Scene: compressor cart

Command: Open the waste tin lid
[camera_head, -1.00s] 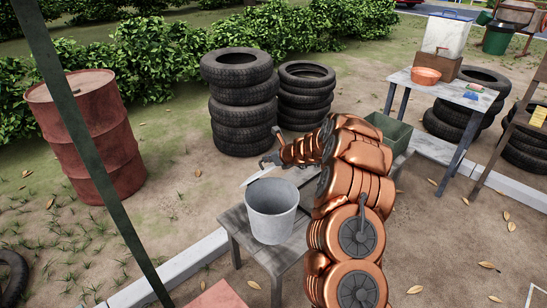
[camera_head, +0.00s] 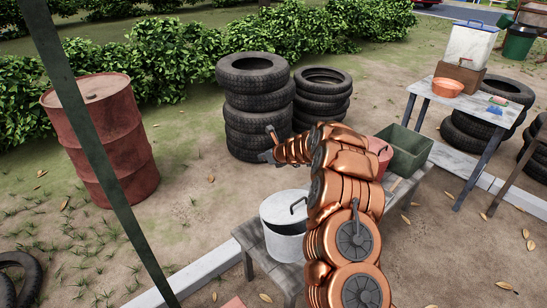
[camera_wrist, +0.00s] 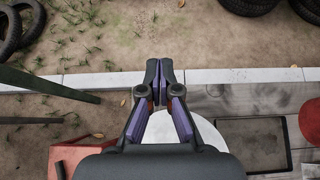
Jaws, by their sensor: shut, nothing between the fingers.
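The waste tin (camera_head: 283,245) is a pale grey round tin on the wooden bench. Its light lid (camera_head: 278,207) appears to lie on top, covering the opening, with a dark curved handle (camera_head: 298,205) at its right side. My gripper (camera_head: 268,157) is shut and empty, above and beyond the tin, apart from it. In the wrist view my gripper's fingers (camera_wrist: 159,72) are closed together. The pale round lid (camera_wrist: 205,132) shows below them, partly hidden by the gripper body. My arm hides the tin's right side in the head view.
The bench (camera_head: 250,238) also bears a green crate (camera_head: 405,158) and a red pot (camera_head: 385,150), partly behind my arm. Stacked tyres (camera_head: 257,110) stand behind, a rusty drum (camera_head: 105,150) at left. A green post (camera_head: 90,140) crosses the left foreground.

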